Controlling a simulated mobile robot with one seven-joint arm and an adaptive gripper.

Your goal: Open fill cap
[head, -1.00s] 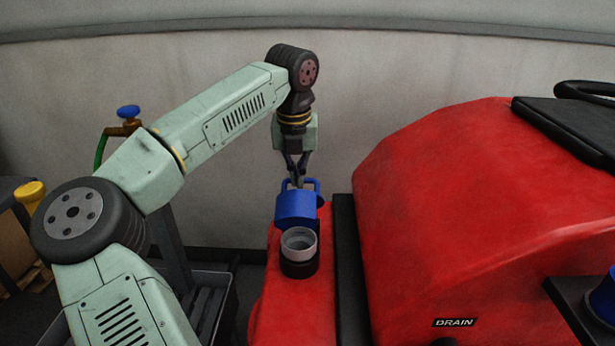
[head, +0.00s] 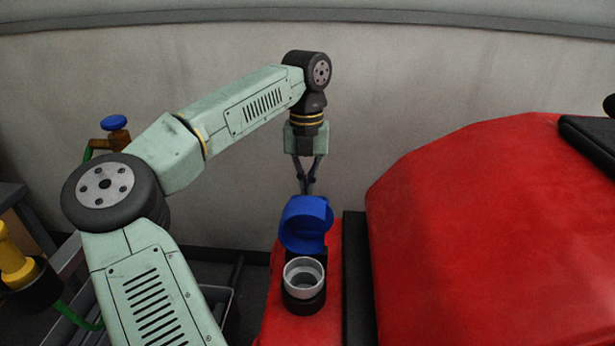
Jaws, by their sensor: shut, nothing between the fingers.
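The blue fill cap (head: 305,224) is tilted up and back, behind the filler neck. The filler neck (head: 304,279) has a light grey rim and a black base, and its mouth is uncovered. It stands on the red scrubber tank (head: 290,325). My gripper (head: 306,193) points down just behind and above the cap, with its fingers together and nothing visible between them. The fingertips are close to the cap's upper edge; I cannot tell whether they touch it.
The large red scrubber body (head: 480,220) rises on the right, with a black strip (head: 358,280) along its near side. A blue-handled tap (head: 114,123) and a yellow nozzle (head: 15,262) are on the left. A plain wall (head: 420,80) stands behind.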

